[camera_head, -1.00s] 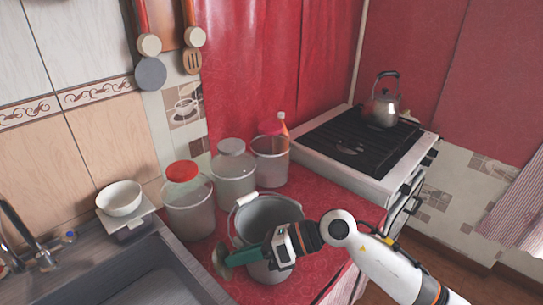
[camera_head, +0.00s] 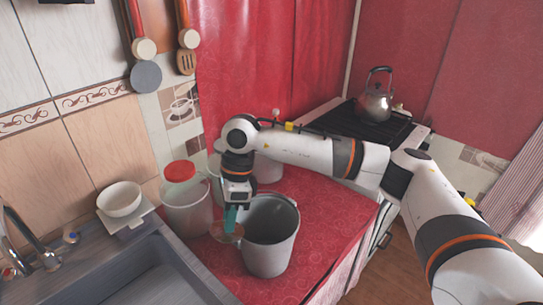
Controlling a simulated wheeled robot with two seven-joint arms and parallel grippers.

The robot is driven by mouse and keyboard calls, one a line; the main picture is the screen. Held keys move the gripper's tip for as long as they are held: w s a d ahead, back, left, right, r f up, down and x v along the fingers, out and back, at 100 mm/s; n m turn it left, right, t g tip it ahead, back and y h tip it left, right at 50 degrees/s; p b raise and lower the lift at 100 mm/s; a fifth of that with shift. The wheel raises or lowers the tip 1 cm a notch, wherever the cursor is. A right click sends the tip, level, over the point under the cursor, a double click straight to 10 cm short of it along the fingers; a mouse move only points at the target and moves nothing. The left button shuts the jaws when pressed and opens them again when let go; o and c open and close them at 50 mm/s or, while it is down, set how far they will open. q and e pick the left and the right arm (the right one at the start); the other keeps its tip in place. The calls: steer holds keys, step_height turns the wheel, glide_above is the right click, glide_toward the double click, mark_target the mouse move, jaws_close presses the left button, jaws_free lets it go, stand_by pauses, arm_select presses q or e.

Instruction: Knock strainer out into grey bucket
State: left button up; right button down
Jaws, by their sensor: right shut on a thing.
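The grey bucket (camera_head: 272,247) stands upright on the red oilcloth counter, its mouth open upward. My right gripper (camera_head: 231,216) points down just left of the bucket's rim, its teal fingers shut. A small brownish round thing, apparently the strainer (camera_head: 225,234), is at the fingertips, beside the bucket's left wall. Whether it touches the bucket I cannot tell, and the fingers hide part of it. My left gripper is not in view.
A red-lidded container (camera_head: 185,205) stands left of my gripper, with other containers partly hidden behind my arm. A sink (camera_head: 130,275) and white bowl (camera_head: 120,199) are at left. A kettle (camera_head: 375,98) sits on the stove. The red counter (camera_head: 325,225) right of the bucket is clear.

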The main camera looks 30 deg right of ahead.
steer(key=w+d+r+h, duration=0.1)
steer(key=w+d+r, duration=0.1)
steer(key=d+r, duration=0.2)
steer(key=w+d+r+t+h+p, duration=0.1)
steer(key=w+d+r+h, duration=0.1)
steer(key=d, duration=0.6)
steer(key=shift+d+r+m, duration=0.2)
steer(key=shift+r+m, duration=0.2)
steer(key=shift+r, duration=0.45)
